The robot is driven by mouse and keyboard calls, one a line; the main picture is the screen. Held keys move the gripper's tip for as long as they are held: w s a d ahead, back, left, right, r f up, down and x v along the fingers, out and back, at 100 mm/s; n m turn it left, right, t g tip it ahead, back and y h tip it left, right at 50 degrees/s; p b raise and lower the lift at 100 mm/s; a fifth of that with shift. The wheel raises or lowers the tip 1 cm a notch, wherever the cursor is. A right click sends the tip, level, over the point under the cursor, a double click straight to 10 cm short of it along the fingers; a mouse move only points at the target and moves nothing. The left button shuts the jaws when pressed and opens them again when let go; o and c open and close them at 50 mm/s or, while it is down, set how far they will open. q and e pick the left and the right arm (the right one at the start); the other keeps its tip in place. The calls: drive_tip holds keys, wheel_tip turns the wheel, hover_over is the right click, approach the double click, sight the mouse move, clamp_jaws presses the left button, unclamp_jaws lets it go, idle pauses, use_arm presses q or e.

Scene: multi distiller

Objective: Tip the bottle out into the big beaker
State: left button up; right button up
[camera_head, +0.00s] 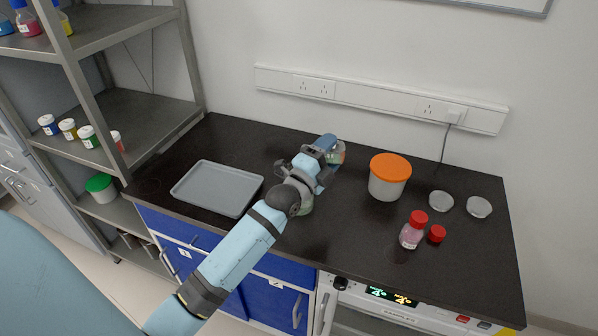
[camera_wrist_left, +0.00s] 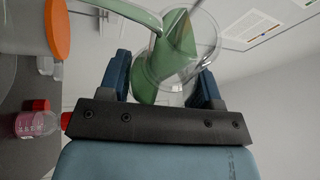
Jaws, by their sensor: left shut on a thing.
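My left gripper (camera_head: 328,145) is over the back middle of the dark bench, shut on a clear glass vessel, apparently the bottle (camera_head: 338,154). In the left wrist view the vessel with green liquid (camera_wrist_left: 176,45) sits tilted between the fingers of the left gripper (camera_wrist_left: 165,78). A green streak (camera_wrist_left: 130,10) shows beside its rim, apparently liquid running out; where it lands cannot be seen. A clear vessel with green in it (camera_head: 307,206), perhaps the big beaker, is mostly hidden behind my left forearm. My right gripper is out of view.
An orange-lidded tub (camera_head: 388,178) stands right of the gripper. A pink bottle with red cap (camera_head: 411,234), a loose red cap (camera_head: 437,233) and two clear dishes (camera_head: 441,201) lie further right. A grey tray (camera_head: 217,188) lies left. Metal shelves (camera_head: 130,120) bound the left side.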

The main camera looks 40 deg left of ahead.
use_arm(q)
drive_tip(key=shift+a+r+n+y+p, duration=0.15)
drive_tip(key=shift+r+n+y+p, duration=0.25)
drive_tip(key=shift+r+n, duration=0.35)
idle(0.5)
